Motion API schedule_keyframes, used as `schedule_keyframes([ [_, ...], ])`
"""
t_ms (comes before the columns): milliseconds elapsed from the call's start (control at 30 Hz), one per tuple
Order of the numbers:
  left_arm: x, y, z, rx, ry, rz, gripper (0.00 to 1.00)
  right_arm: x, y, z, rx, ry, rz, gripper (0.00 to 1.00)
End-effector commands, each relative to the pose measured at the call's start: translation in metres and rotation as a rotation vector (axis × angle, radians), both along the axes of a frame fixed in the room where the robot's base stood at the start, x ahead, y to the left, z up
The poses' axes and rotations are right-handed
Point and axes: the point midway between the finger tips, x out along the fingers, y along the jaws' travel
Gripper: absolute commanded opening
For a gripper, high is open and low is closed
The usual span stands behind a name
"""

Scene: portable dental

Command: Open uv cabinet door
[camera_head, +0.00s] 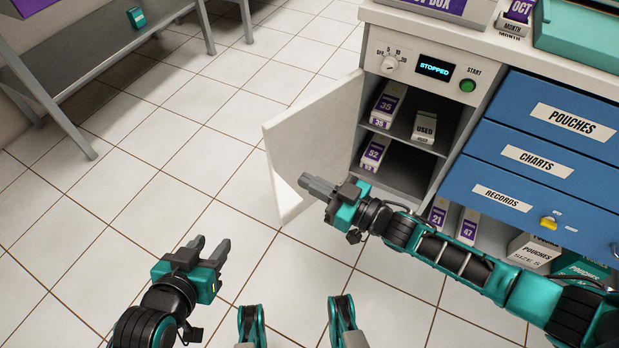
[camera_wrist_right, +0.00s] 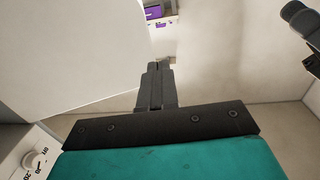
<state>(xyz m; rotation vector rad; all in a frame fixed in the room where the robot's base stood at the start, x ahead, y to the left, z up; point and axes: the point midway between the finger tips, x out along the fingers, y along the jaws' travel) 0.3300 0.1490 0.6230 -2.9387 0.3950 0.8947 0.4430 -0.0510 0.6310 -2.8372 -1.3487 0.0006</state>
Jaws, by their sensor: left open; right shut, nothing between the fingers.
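The UV cabinet (camera_head: 420,75) stands at the upper right of the head view, with a dial, a "STOPPED" display and a green START button. Its white door (camera_head: 305,150) is swung wide open to the left, and the shelves inside are exposed. My right gripper (camera_head: 308,184) is shut and empty, in front of the door's lower part; I cannot tell whether it touches the door. In the right wrist view the shut fingers (camera_wrist_right: 158,80) point along a pale panel, likely the door (camera_wrist_right: 75,60). My left gripper (camera_head: 208,250) is open and empty above the floor, lower left.
Boxes marked 35 (camera_head: 388,104), 52 (camera_head: 374,153) and USED (camera_head: 425,127) stand on the cabinet shelves. A grey bench (camera_head: 85,60) is at upper left. The tiled floor between is clear.

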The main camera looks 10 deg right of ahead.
Motion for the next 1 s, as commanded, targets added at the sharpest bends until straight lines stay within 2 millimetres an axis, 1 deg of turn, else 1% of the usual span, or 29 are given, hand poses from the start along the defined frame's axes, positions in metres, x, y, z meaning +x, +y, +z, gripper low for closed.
schedule_keyframes([
  [33,0.000,0.000,0.003,-0.002,0.001,0.002,0.43,-0.002,-0.002,0.001,-0.001,0.001,-0.001,0.00],
  [100,-0.001,-0.002,0.008,-0.007,0.006,0.004,0.43,-0.019,-0.015,0.001,-0.003,0.005,-0.001,0.00],
  [300,-0.001,-0.002,0.016,-0.007,0.004,0.005,0.43,-0.054,-0.043,0.001,-0.004,0.003,-0.001,0.00],
  [433,0.000,-0.001,0.019,-0.005,0.002,0.003,0.43,-0.069,-0.055,0.000,-0.002,0.002,-0.001,0.00],
  [600,0.000,0.000,0.020,0.001,0.000,0.000,0.43,-0.079,-0.062,0.000,-0.001,0.001,-0.001,0.00],
  [833,0.001,0.002,0.020,0.006,-0.002,-0.003,0.43,-0.080,-0.063,0.000,-0.001,-0.001,-0.001,0.00],
  [933,0.001,0.002,0.020,0.006,-0.002,-0.003,0.43,-0.080,-0.059,0.001,0.001,0.003,-0.013,0.00],
  [1000,0.001,0.002,0.020,0.006,-0.002,-0.003,0.43,-0.079,-0.053,0.003,-0.003,0.015,-0.048,0.00],
])
